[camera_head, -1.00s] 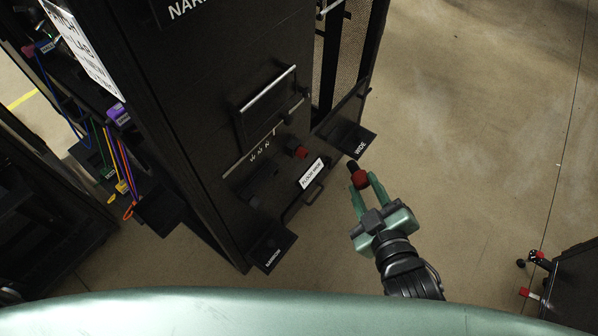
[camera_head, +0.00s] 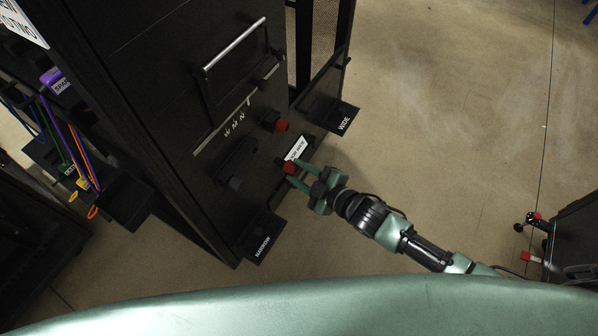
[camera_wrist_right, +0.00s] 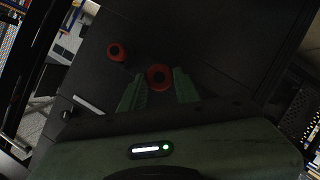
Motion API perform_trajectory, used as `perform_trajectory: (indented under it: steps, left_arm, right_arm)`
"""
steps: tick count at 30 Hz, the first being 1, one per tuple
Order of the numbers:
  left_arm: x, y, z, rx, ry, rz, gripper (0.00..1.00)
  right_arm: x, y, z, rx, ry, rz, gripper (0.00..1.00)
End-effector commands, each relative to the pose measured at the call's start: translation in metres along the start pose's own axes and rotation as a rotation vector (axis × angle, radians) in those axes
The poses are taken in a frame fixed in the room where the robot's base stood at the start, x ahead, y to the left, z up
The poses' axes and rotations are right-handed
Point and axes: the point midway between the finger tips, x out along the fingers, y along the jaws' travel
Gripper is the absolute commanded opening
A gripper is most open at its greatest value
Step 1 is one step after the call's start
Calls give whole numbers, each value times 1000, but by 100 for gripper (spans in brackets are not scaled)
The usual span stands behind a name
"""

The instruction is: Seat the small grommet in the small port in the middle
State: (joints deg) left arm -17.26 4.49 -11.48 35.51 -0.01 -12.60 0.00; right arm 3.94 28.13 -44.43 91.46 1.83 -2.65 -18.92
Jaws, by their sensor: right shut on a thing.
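My right gripper (camera_head: 296,175) is shut on a small red grommet (camera_head: 290,168) with a dark end. The grommet is at the fingertips, in front of the lower part of the black rack's face, partly over a white label. In the right wrist view the held grommet (camera_wrist_right: 159,77) shows as a red ring with a dark centre between the green fingers (camera_wrist_right: 160,88). The small middle port cannot be made out. I cannot tell whether the grommet touches the panel. My left gripper is not in view.
A second red piece (camera_head: 281,126) sits on the rack face (camera_head: 165,90), above the held one; it also shows in the wrist view (camera_wrist_right: 117,52). Trays marked NARROW (camera_head: 262,238) and WIDE (camera_head: 340,118) stick out. A silver handle (camera_head: 236,43) is higher up.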

Motion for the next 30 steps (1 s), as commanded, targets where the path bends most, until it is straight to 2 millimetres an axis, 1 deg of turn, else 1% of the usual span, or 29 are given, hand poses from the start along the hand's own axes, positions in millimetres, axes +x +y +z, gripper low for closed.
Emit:
perform_trajectory:
  steps: [6, 8, 21, 25, 30]
  left_arm:
    - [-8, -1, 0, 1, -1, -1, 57]
    - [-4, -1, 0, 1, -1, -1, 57]
    - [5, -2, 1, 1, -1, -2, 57]
    - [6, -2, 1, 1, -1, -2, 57]
    - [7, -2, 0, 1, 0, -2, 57]
  right_arm:
    - [-7, 1, -1, 0, -1, 3, 0]
    - [0, 0, -2, 0, 1, 4, 0]
    - [38, 0, -17, -1, 1, 4, 0]
    - [44, 0, -20, -1, 0, 3, 0]
    - [48, 0, -22, -2, 0, 3, 0]
